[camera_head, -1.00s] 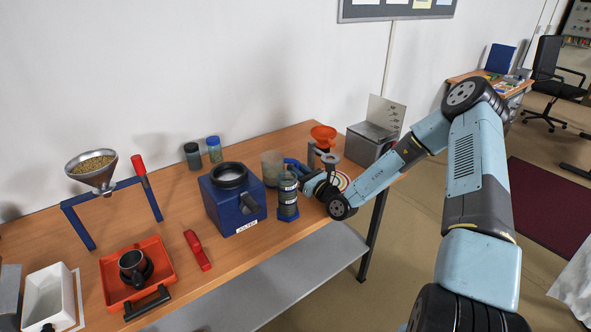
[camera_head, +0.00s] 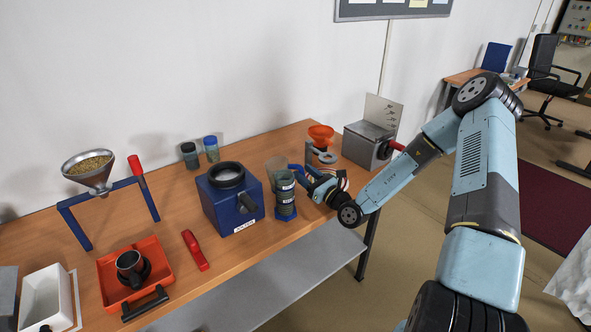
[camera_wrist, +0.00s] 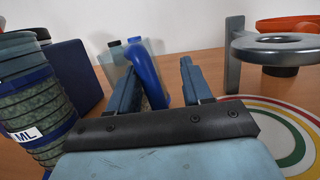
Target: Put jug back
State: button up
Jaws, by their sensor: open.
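The jug (camera_head: 277,168) is a clear beaker with a blue handle. It stands upright on the wooden table, right of the blue machine and partly behind a dark, blue-banded jar. In the wrist view the jug (camera_wrist: 112,66) is at upper left, partly hidden by my left finger. Its blue handle (camera_wrist: 146,72) arches between my two fingers, closer to the left one. I cannot tell whether it touches that finger. My gripper (camera_head: 308,174) is open, to the right of the jug; its fingers also show in the wrist view (camera_wrist: 158,90).
The banded jar (camera_head: 285,194) stands close in front of the jug. The blue machine (camera_head: 222,204) is left of it. A metal stand with an orange funnel (camera_head: 321,134) is behind my gripper. A ringed mat (camera_wrist: 296,122) lies to the right. A metal box (camera_head: 368,148) is further right.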

jog(key=v, duration=0.6)
jog(key=shift+s+d+f, duration=0.1)
jog(key=shift+s+d, duration=0.1)
jog(key=shift+o, duration=0.5)
jog(key=o, duration=0.9)
jog(key=shift+c, duration=0.2)
jog(key=v, duration=1.3)
jog(key=shift+s+d, duration=0.25)
jog(key=shift+f, duration=0.1)
